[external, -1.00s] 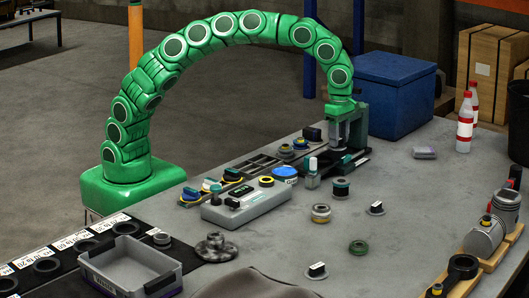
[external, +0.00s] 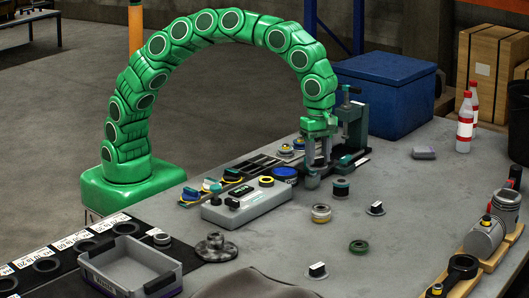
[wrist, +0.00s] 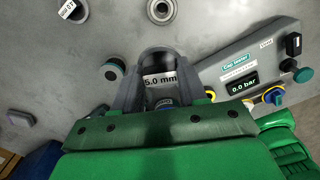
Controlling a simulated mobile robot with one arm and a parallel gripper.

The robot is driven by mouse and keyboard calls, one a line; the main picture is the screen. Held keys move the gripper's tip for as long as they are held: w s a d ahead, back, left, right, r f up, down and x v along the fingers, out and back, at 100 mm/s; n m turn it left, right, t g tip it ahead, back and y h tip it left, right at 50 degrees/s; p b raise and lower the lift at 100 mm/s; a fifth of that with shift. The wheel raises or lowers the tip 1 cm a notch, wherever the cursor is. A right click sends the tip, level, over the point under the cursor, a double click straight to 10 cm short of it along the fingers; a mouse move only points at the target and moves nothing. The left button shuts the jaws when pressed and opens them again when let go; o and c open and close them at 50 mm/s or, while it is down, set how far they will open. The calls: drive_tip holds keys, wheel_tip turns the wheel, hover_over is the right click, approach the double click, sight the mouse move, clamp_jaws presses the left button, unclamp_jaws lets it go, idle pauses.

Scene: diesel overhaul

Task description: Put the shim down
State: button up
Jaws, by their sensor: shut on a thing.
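My gripper (external: 317,165) is low over the workbench, between the cap tester and the green press. It also shows in the wrist view (wrist: 160,88), where its two grey fingers are shut on the shim (wrist: 158,80). The shim's white label reads "5.0 mm". A dark rounded shape shows between the fingertips; I cannot tell if it is part of the shim. I cannot tell whether the shim touches the bench.
The cap tester (external: 246,203) stands at left, the press (external: 352,125) just behind right. The grey bench (external: 420,190) is largely clear to the right.

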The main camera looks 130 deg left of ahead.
drive_tip(key=s+d+m, duration=0.2)
drive_tip(key=d+m, duration=0.2)
drive_tip(key=d, duration=1.2)
drive_tip(key=s+d+m, duration=0.2)
drive_tip(key=d+m, duration=0.1)
drive_tip(key=d, duration=1.3)
drive_tip(key=s+d+m, duration=0.6)
drive_tip(key=s+d, duration=1.1)
drive_tip(key=d, duration=0.4)
hover_over(129, 284)
drive_tip(key=s, duration=0.1)
drive_tip(key=f, duration=0.8)
drive_tip(key=shift+a+f, duration=0.25)
drive_tip(key=shift+a, duration=0.15)
drive_tip(key=shift+w+d+f, duration=0.4)
drive_tip(key=shift+w+f, duration=0.1)
drive_tip(key=shift+f, duration=1.75)
drive_tip(key=shift+f, duration=0.15)
